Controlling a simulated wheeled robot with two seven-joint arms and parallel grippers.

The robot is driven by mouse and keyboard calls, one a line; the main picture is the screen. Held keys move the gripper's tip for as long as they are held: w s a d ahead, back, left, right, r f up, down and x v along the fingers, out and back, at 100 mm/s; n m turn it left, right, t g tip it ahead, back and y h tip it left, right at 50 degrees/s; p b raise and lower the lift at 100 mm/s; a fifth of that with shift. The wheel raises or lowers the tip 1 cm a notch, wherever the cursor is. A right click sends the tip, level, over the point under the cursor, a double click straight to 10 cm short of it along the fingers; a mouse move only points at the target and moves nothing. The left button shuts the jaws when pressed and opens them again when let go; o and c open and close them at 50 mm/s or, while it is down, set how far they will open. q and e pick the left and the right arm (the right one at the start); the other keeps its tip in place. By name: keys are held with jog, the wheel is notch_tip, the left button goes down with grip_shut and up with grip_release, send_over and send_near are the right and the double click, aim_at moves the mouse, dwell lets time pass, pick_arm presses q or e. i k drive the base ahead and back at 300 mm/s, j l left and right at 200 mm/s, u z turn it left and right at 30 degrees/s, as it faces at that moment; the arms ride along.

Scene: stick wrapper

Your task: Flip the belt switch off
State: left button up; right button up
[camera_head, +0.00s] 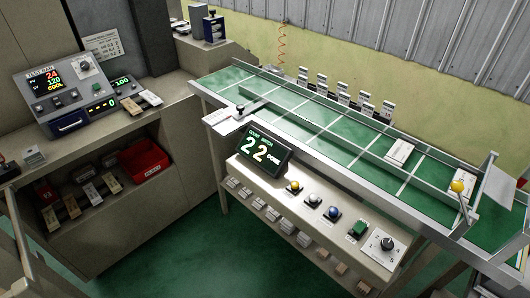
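The conveyor belt (345,128) is a long green surface with pale cross lines, running from upper left to lower right. Neither of my grippers can be made out.
A white block (400,152) lies on the belt. A test bar console (70,90) and a red bin (143,159) are at left.

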aim_at(359, 227)
jog(key=z, duration=1.05)
